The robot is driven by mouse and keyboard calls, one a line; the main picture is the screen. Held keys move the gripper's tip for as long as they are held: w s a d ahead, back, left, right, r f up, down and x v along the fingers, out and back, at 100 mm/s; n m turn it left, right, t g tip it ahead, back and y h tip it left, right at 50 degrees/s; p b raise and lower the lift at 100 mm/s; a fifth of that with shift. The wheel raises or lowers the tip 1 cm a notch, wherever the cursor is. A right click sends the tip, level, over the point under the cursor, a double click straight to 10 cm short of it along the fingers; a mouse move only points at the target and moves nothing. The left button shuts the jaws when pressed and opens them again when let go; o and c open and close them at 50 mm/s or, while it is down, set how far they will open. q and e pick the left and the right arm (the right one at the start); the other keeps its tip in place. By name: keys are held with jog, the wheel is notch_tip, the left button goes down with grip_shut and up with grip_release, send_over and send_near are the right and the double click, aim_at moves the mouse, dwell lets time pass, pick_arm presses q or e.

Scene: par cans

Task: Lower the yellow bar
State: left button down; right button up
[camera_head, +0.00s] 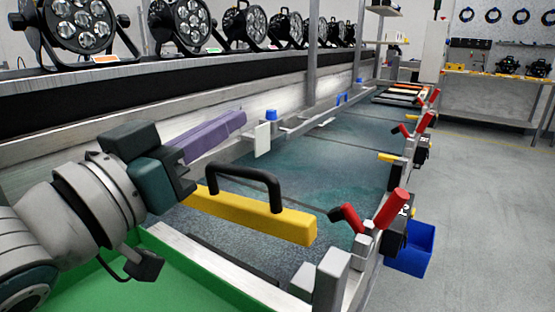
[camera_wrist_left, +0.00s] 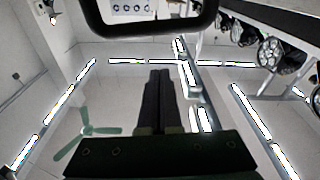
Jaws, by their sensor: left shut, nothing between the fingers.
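The yellow bar (camera_head: 250,215) with a black arched handle (camera_head: 245,175) lies across the view over the dark blue-green line, its right end a little lower in the picture. My left gripper (camera_head: 188,182) is beside the handle's left end. Its fingers are shut with nothing between them; in the head view they are partly hidden by its own body. In the left wrist view the closed fingers (camera_wrist_left: 160,100) point up, and the black handle (camera_wrist_left: 158,28) arches beyond their tips. A gap shows between tips and handle there. My right gripper is not in view.
A purple bar (camera_head: 212,135) extends behind my left gripper. Red handles (camera_head: 391,209) and a blue bin (camera_head: 411,250) are on the right side. A green surface (camera_head: 160,275) lies at front. Several lamps (camera_head: 85,25) line the upper left. The floor at right is clear.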

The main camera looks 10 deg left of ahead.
aim_at(232, 209)
pick_arm(q)
jog(key=f, duration=0.2)
jog(key=s+f+b, duration=0.1)
jog(key=f, duration=0.1)
jog(key=shift+m, duration=0.8)
jog(key=f+b, duration=0.1)
jog(key=d+f+b, duration=0.1)
jog(key=f, duration=0.1)
jog(key=f+b, duration=0.1)
jog(key=f, duration=0.1)
jog(key=shift+s+d, duration=0.2)
jog(key=shift+s, duration=0.1)
jog(key=shift+a+f, duration=0.15)
